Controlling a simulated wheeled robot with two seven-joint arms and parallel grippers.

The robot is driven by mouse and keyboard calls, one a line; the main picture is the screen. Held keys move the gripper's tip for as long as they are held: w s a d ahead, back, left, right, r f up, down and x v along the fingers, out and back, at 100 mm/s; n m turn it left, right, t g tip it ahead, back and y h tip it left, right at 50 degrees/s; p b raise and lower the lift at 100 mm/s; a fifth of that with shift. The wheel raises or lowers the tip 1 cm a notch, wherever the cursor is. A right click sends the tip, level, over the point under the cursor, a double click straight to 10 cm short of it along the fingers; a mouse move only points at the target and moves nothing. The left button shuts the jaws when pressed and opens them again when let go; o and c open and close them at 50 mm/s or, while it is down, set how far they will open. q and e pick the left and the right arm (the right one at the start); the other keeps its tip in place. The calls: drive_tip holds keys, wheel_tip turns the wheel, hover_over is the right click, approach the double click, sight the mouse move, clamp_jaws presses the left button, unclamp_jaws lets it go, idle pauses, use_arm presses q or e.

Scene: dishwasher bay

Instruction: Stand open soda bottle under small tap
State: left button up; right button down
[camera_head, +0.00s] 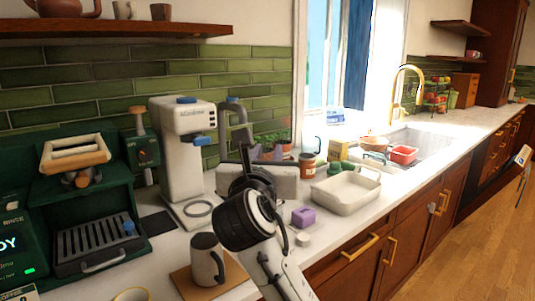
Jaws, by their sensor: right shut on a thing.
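My right gripper (246,158) is above the counter, just right of the white machine, with its arm coming up from the bottom. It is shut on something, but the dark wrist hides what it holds. I cannot make out the open soda bottle clearly. The white drinks machine (182,150) has a blue knob on top and a round ring on its base. A small grey spout (237,112) rises at its right side and may be the small tap; my gripper is below and slightly right of it. My left gripper is not in view.
A grey mug (206,262) stands on a board at the front. A green coffee machine (95,215) is at the left. A white dish (346,193), a purple block (303,216) and a brown jar (307,165) are on the right. A gold faucet (403,85) stands at the sink.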

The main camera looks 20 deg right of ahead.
drive_tip(key=shift+s+f, duration=0.2)
drive_tip(key=shift+s, duration=0.4)
drive_tip(key=shift+s+f, duration=0.15)
drive_tip(key=shift+s, duration=0.45)
drive_tip(key=shift+s+d+f+n+y, duration=0.1)
drive_tip(key=shift+f+n+y, duration=0.1)
drive_tip(key=shift+f, duration=0.4)
drive_tip(key=shift+s+d+f+n+y, duration=0.1)
drive_tip(key=shift+f+y, duration=0.1)
drive_tip(key=shift+f, duration=0.35)
drive_tip(key=s+d+f+n+t+y, duration=0.1)
drive_tip(key=s+f+n+y, duration=0.3)
drive_tip(key=s+f, duration=1.3)
drive_tip(key=f+y, duration=0.1)
drive_tip(key=y, duration=0.1)
drive_tip(key=shift+s+f+t+y, duration=0.25)
drive_tip(key=shift+t+y, duration=0.05)
drive_tip(key=shift+y, duration=0.1)
drive_tip(key=shift+a, duration=0.1)
